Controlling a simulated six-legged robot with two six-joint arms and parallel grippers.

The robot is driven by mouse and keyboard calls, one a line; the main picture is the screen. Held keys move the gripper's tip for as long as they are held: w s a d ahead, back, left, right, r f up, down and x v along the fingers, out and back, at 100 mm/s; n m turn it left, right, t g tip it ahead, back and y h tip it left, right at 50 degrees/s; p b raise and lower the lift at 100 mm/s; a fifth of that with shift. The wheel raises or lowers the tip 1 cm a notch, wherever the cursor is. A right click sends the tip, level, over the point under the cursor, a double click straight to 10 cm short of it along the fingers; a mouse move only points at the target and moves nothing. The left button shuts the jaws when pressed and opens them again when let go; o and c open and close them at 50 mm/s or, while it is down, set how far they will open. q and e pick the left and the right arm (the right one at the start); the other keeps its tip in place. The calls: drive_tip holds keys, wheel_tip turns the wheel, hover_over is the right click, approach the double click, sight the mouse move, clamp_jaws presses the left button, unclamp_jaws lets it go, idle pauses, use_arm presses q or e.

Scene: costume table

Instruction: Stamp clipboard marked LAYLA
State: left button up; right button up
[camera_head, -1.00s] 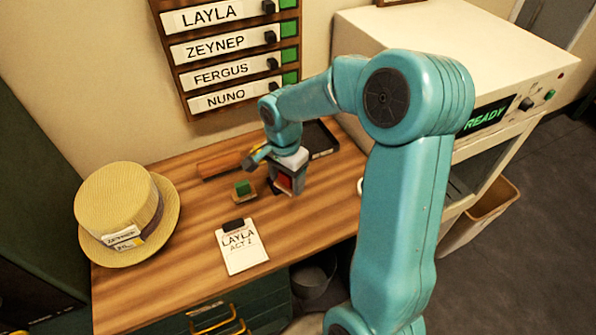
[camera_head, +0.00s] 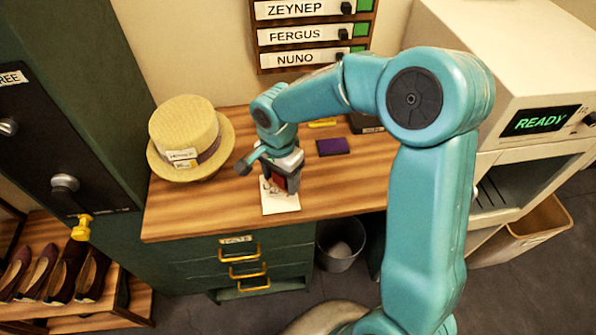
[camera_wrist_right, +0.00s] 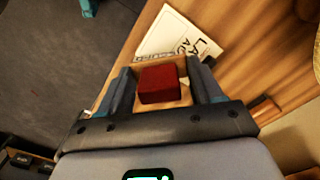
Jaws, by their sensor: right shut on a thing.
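My right gripper (camera_head: 284,173) is shut on a red block (camera_wrist_right: 160,83) with a wooden part around it, which looks like a stamp. In the head view the red block (camera_head: 279,182) is over the upper part of a white clipboard (camera_head: 284,206) on the wooden table. The gripper hides most of the clipboard's writing. In the right wrist view the clipboard (camera_wrist_right: 182,35) lies just beyond the block, with part of its lettering, "LA", showing. I cannot tell whether the block touches the clipboard. My left gripper is not in view.
A purple pad (camera_head: 333,147) lies right of the gripper. A straw hat (camera_head: 186,125) stands at the table's left. A name board (camera_head: 310,35) hangs behind. A white machine reading READY (camera_head: 545,90) stands at the right. A bin (camera_head: 341,243) is below the table edge.

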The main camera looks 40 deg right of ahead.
sight(281, 203)
drive_tip(key=shift+w+a+f, duration=0.2)
drive_tip(key=shift+w+f, duration=0.1)
drive_tip(key=shift+s+f+b, duration=0.1)
drive_tip(key=shift+f+b, duration=0.6)
drive_tip(key=shift+b, duration=0.05)
wheel_tip(281, 203, down, 3)
drive_tip(key=shift+f+b, duration=0.1)
drive_tip(key=shift+b, duration=0.85)
drive_tip(key=shift+f, duration=0.35)
drive_tip(key=shift+f+b, duration=0.55)
drive_tip(key=shift+b, duration=0.2)
drive_tip(key=shift+f+b, duration=0.1)
drive_tip(key=shift+b, duration=0.2)
idle(0.4)
